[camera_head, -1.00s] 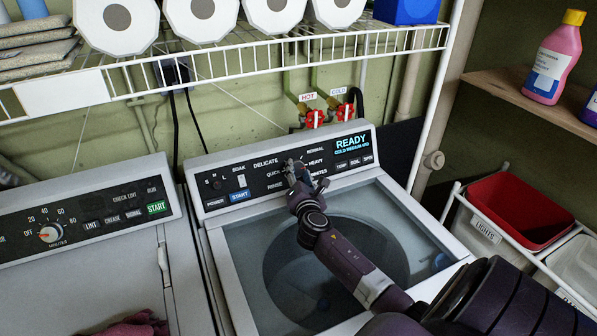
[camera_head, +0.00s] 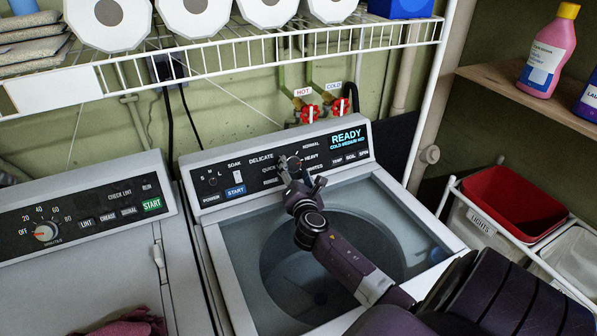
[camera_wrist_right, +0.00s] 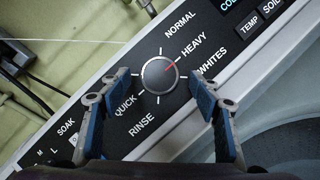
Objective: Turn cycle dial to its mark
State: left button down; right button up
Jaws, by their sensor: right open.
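The cycle dial (camera_head: 294,161) is a round knob on the black control panel of the right-hand washer. In the right wrist view the dial (camera_wrist_right: 157,78) is grey, and its red pointer line points up and right towards the HEAVY label. NORMAL, WHITES, QUICK and RINSE labels surround it. My right gripper (camera_head: 301,175) is open in front of the panel and partly covers the labels. In the right wrist view its two fingers (camera_wrist_right: 160,88) stand apart on either side of the dial, with gaps between them and the knob. My left gripper is not in view.
The washer's display (camera_head: 347,138) reads READY. A second machine (camera_head: 80,250) stands at the left. A wire shelf (camera_head: 230,65) with paper rolls hangs above. Red valves (camera_head: 310,113) are behind the panel. A red bin (camera_head: 513,205) is at the right.

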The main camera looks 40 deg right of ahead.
jog(key=v, duration=1)
jog(key=shift+s+a, duration=0.1)
jog(key=shift+a, duration=0.05)
